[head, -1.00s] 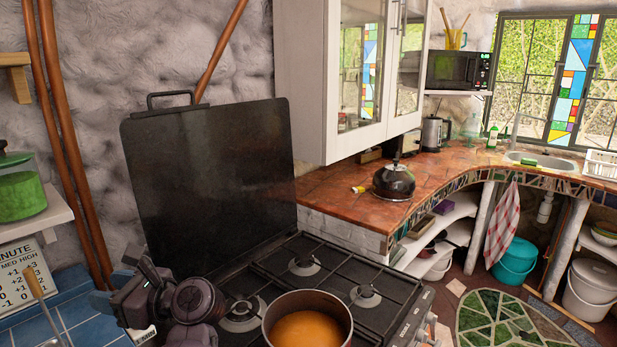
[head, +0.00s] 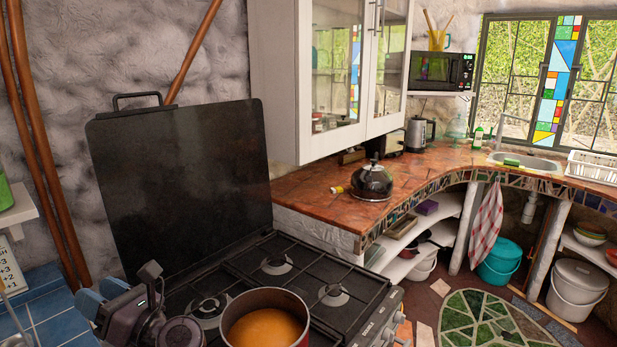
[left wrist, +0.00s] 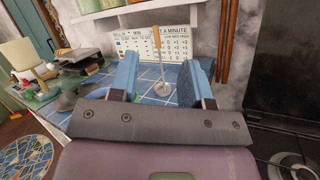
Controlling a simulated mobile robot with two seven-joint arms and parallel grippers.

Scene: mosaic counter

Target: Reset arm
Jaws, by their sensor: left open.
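My left gripper (head: 101,299) shows at the lower left in the head view, beside the stove's left edge. Its two blue fingers also show in the left wrist view (left wrist: 160,85), spread apart with nothing between them. Past them, a ladle (left wrist: 161,70) with a wooden handle appears over the blue tiled counter (left wrist: 150,97). My right gripper is in neither view.
A pot of orange soup (head: 265,322) stands on the gas stove (head: 335,270), close to my left arm. The raised black stove lid (head: 180,180) stands behind it. A dark kettle (head: 372,183) sits on the mosaic counter (head: 320,205). A cabinet (head: 285,80) hangs above.

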